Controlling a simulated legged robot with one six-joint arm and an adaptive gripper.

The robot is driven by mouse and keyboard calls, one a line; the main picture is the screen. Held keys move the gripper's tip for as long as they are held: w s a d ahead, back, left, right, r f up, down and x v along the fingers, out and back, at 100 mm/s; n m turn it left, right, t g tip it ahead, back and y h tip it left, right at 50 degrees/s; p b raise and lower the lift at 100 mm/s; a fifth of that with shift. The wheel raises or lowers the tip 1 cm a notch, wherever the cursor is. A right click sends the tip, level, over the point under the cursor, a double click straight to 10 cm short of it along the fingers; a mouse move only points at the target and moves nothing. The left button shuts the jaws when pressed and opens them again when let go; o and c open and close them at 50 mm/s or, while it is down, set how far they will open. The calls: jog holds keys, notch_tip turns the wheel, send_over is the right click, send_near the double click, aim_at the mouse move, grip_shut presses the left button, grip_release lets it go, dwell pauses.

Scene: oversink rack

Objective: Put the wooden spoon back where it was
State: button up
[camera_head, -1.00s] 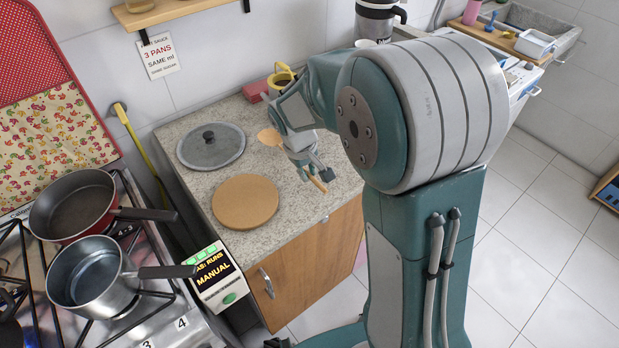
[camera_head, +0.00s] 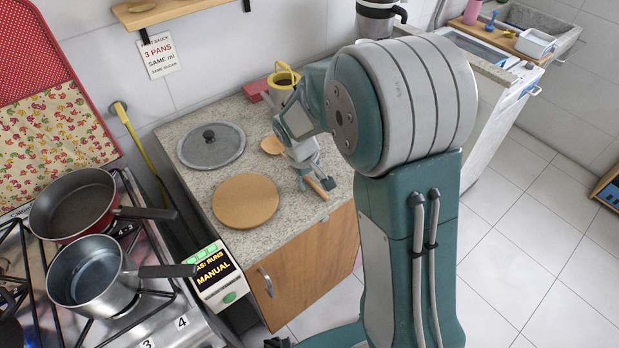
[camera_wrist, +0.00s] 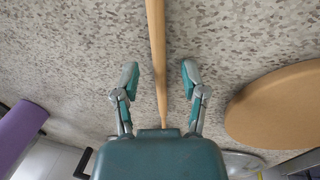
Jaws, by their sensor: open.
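The wooden spoon (camera_head: 271,146) is at the counter's right part, its bowl towards the back wall and its handle towards the front edge. My gripper (camera_head: 312,181) is low over the handle, with its jaws partly hidden in the head view. In the wrist view my gripper (camera_wrist: 159,68) is open, one finger on each side of the spoon handle (camera_wrist: 157,40), with gaps on both sides. The spoon seems to lie on the speckled counter (camera_head: 217,110); whether it rests fully flat is hard to tell. Part of it is hidden by my wrist.
A round wooden board (camera_head: 245,201) lies left of the gripper, and a grey lid (camera_head: 211,146) behind it. A yellow cup (camera_head: 284,77) and a red block (camera_head: 255,91) stand at the back. The stove with two pans (camera_head: 78,205) is at the left.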

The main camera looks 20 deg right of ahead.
notch_tip(320, 180, up, 10)
jog(key=a, duration=0.1)
jog(key=s+r+m+t+y, duration=0.1)
jog(key=s+r, duration=0.4)
jog(key=s, duration=0.6)
jog(key=s+d+r+m+t+y, duration=0.1)
jog(key=s+r+m+t, duration=0.2)
jog(key=s, duration=0.8)
jog(key=shift+d+r+m+t, duration=0.3)
jog(key=shift+r+t, duration=0.1)
jog(key=shift+r, duration=0.55)
